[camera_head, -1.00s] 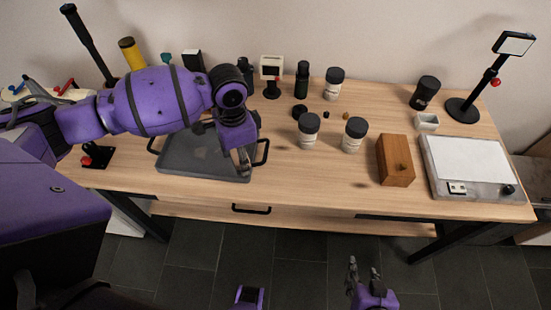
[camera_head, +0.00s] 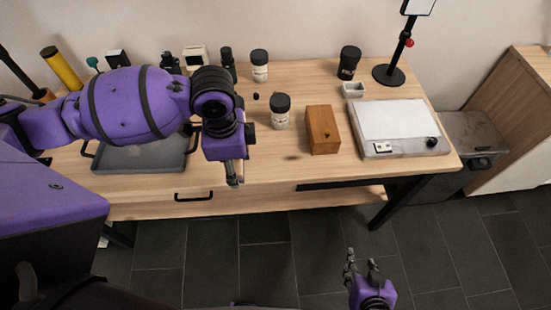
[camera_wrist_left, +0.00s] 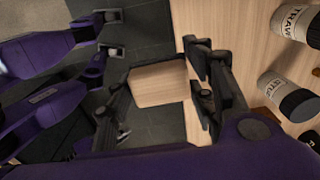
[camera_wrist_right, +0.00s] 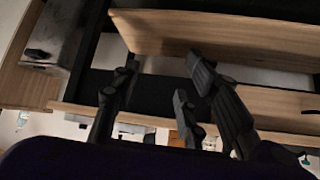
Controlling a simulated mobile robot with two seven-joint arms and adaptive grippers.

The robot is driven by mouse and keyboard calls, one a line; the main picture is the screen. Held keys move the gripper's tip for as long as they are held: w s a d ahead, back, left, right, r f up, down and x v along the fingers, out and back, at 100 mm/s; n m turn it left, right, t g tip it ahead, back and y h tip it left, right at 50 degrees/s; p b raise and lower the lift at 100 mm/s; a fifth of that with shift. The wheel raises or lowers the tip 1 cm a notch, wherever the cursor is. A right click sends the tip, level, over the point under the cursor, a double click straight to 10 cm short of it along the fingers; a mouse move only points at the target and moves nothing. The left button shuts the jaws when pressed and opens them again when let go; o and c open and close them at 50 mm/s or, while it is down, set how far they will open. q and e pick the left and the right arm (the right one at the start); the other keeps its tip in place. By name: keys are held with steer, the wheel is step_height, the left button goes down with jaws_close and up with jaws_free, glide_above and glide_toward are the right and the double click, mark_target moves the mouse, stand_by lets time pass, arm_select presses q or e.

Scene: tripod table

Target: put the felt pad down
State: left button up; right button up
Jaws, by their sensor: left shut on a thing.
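My left gripper (camera_head: 233,180) points down at the table's front edge, just right of the grey tray (camera_head: 140,156). In the left wrist view its fingers (camera_wrist_left: 160,85) close around a flat, pale wood-toned square, which I take to be the felt pad (camera_wrist_left: 160,84); its felt side cannot be made out. In the head view the wrist and fingers mostly hide it. My right gripper (camera_head: 362,268) is open and empty, low in front of the table over the floor; its spread fingers also show in the right wrist view (camera_wrist_right: 155,95).
On the table (camera_head: 285,170), a dark-lidded jar (camera_head: 280,112), a wooden box (camera_head: 323,130) and a white-topped device (camera_head: 400,127) stand to the right. More containers line the back. A drawer handle (camera_head: 194,197) is below the front edge. The front strip by the box is clear.

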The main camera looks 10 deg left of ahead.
arm_select(q)
steer(key=shift+w+d, duration=0.1)
steer(key=shift+d, duration=0.05)
steer(key=w+d+f, duration=0.2)
steer(key=w+f, duration=0.3)
steer(key=w, duration=0.4)
steer(key=b, duration=0.1)
glide_above(262, 158)
steer(key=s, duration=0.1)
step_height(262, 158, down, 4)
steer(key=shift+s+a+r, duration=0.1)
steer(key=shift+a+r, duration=0.05)
steer(key=shift+w+f, duration=0.65)
steer(key=shift+f+b, duration=0.3)
steer(key=shift+f, duration=1.15)
arm_select(e)
steer(key=shift+s+d+f, duration=0.1)
steer(key=shift+s+f, duration=0.35)
steer(key=shift+f, duration=0.35)
arm_select(q)
steer(key=shift+f, duration=0.2)
steer(key=o, duration=1.3)
arm_select(e)
steer(key=shift+s, duration=0.1)
